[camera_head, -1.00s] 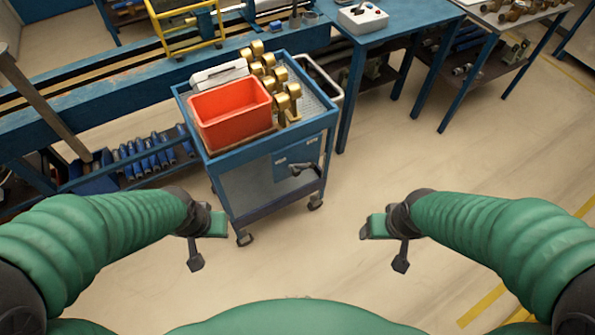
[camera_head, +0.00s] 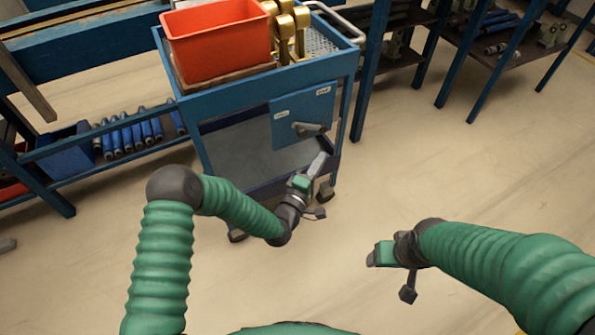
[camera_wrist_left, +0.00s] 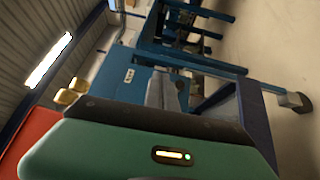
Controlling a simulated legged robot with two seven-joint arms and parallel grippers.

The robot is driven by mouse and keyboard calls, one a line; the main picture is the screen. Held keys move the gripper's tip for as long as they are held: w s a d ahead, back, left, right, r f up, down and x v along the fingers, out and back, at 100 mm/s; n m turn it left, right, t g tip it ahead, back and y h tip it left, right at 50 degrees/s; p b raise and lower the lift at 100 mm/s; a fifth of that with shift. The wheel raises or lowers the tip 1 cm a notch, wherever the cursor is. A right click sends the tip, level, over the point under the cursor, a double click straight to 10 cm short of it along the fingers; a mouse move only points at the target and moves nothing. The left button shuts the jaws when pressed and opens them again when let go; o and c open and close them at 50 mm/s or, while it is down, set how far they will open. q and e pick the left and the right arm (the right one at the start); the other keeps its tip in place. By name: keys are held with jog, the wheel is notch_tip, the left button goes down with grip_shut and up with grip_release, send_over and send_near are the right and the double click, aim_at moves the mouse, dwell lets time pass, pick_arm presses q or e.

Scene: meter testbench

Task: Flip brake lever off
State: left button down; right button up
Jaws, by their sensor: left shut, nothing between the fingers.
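The brake lever (camera_head: 309,128) is a grey handle on a blue panel (camera_head: 290,108) with two small white labels, on the front of a blue cart (camera_head: 250,97). The lever lies roughly sideways, its free end to the right. My left gripper (camera_head: 321,160) is shut and empty, just below and slightly right of the lever, with a small apparent gap. In the left wrist view, the grey fingers (camera_wrist_left: 161,88) point at the blue panel (camera_wrist_left: 130,74); they hide part of the view around the lever. My right gripper (camera_head: 376,255) hangs over the floor, away from the cart; its jaws are unclear.
A red bin (camera_head: 218,42) and brass meters (camera_head: 288,25) sit on the cart top. The cart has a lower shelf (camera_head: 240,150) and casters. Blue workbenches stand behind and at the right. The floor (camera_head: 430,165) right of the cart is clear.

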pick_arm(q)
jog(key=s+a+f+n+t+y+b, duration=0.2)
jog(key=a+f+n+t+y+b, duration=0.7)
jog(key=f+n, duration=0.5)
jog(key=w+d+r+g+b, duration=0.2)
jog(key=w+r+b, duration=0.3)
jog(key=w+r, duration=0.4)
jog(key=shift+w+d+r+n+y+b, duration=0.3)
jog(key=shift+w+n+b, duration=0.1)
jog(key=shift+w, duration=0.3)
pick_arm(e)
jog(key=s+x, duration=0.2)
jog(key=x, duration=0.6)
jog(key=s+f+x, duration=0.1)
jog(key=s+x, duration=0.1)
jog(key=x, duration=0.7)
jog(key=shift+d+f, duration=0.15)
jog(key=shift+f, duration=0.05)
jog(key=shift+r, duration=0.1)
